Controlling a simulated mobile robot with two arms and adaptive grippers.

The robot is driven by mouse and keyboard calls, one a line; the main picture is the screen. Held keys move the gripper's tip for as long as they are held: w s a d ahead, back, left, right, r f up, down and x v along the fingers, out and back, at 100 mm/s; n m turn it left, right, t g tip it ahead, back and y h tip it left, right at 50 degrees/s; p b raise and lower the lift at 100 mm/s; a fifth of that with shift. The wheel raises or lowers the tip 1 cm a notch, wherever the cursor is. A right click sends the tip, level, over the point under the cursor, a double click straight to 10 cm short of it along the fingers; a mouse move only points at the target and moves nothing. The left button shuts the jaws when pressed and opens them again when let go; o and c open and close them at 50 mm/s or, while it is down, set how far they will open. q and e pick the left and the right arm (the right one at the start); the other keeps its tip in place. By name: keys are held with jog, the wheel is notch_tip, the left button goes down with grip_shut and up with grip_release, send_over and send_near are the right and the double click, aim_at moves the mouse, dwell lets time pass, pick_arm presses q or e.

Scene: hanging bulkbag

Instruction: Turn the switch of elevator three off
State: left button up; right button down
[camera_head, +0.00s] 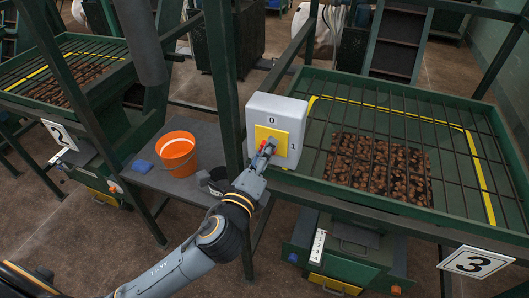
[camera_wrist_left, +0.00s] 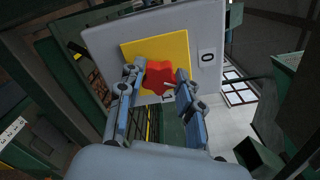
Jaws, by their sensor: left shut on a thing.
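The switch is a light grey box (camera_head: 287,107) on a green post, with a yellow plate (camera_head: 291,136), a "0" at the top and a "1" at the right. Its red knob (camera_head: 270,143) is mostly hidden by my gripper in the head view. My left gripper (camera_head: 265,153) reaches it from below, shut on the knob. In the left wrist view the fingers (camera_wrist_left: 158,75) stand on both sides of the red knob (camera_wrist_left: 160,80), in front of the yellow plate (camera_wrist_left: 180,48). I cannot tell which mark the knob points to. My right gripper is not in view.
A "3" sign (camera_head: 476,262) hangs on the green grated hopper (camera_head: 455,120) at the right, which holds brown material. An orange bucket (camera_head: 178,152) and a blue item (camera_head: 142,166) are on a grey table at the left. A "2" sign (camera_head: 60,135) marks another hopper. Green posts stand close to my arm.

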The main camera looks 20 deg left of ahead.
pick_arm(q)
jog(key=n, duration=0.5)
jog(key=shift+n, duration=0.4)
dwell(0.3)
jog(key=o, duration=1.1)
jog(key=shift+o, duration=0.2)
jog(key=s, duration=1.2)
jog(key=shift+a, duration=0.25)
jog(key=shift+f, duration=0.15)
